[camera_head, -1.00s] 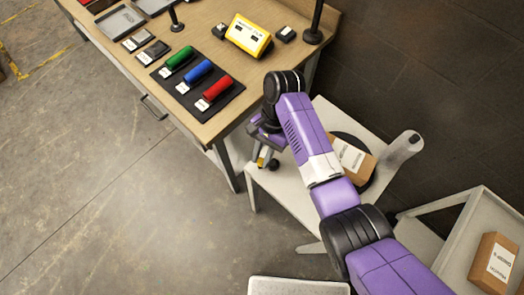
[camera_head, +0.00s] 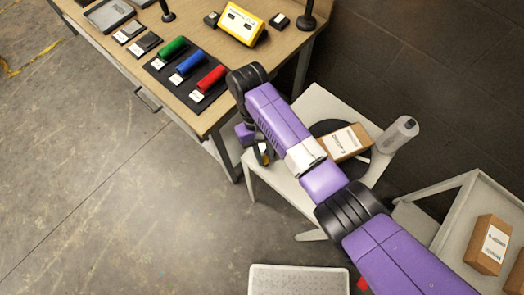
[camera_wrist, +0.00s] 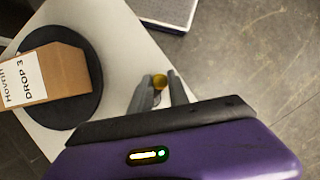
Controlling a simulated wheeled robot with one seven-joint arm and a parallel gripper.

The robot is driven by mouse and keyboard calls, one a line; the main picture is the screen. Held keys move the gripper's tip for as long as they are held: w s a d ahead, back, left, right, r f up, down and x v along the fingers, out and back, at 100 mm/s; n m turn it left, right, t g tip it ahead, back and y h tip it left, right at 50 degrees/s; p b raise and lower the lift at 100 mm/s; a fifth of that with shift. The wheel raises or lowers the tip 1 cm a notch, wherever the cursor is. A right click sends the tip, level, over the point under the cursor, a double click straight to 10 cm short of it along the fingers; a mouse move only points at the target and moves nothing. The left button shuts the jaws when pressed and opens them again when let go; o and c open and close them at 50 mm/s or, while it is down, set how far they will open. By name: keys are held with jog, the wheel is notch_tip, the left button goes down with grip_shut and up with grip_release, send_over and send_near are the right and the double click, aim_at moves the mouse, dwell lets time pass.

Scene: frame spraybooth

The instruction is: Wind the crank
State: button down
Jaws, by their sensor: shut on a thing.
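In the head view my gripper (camera_head: 263,153) is at the white table's (camera_head: 315,108) near-left corner, partly hidden by my arm. A black turntable disc (camera_head: 326,127) lies on that table with a labelled cardboard box (camera_head: 345,142) on it. The disc (camera_wrist: 82,110) and box (camera_wrist: 68,72) also show in the wrist view.
A grey bottle (camera_head: 398,134) stands by the disc. The wooden workbench (camera_head: 212,112) at upper left holds green, blue and red cylinders and a yellow device (camera_head: 243,28). A shelf at right holds another box (camera_head: 488,244). A pale platform (camera_head: 298,280) lies at the bottom. The left floor is clear.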

jog(key=n, duration=0.1)
jog(key=d+n+h, duration=0.1)
jog(key=n, duration=0.1)
jog(key=n+t, duration=0.1)
jog(key=shift+s+d+n, duration=0.15)
jog(key=shift+d+n, duration=0.1)
jog(key=shift+n, duration=0.05)
jog(key=n, duration=0.1)
jog(key=d+n+t+h, duration=0.1)
jog(key=n, duration=0.1)
jog(key=shift+n, duration=0.3)
jog(key=n+t, duration=0.1)
jog(key=n, duration=0.1)
jog(key=d+n+t, duration=0.1)
jog(key=n, duration=0.1)
jog(key=shift+w+d, duration=0.2)
jog(key=shift+w, duration=0.2)
jog(key=shift+w+d+n+t, duration=0.2)
jog(key=shift+n+t, duration=0.15)
jog(key=shift+n, duration=0.55)
jog(key=shift+w+d+n+t, duration=0.1)
jog(key=shift+w+n+t, duration=0.2)
jog(key=shift+n, duration=0.6)
jog(key=shift+w+d+n+t, duration=0.15)
jog(key=shift+n+t, duration=0.2)
jog(key=shift+n, duration=0.55)
jog(key=c, duration=1.3)
grip_release()
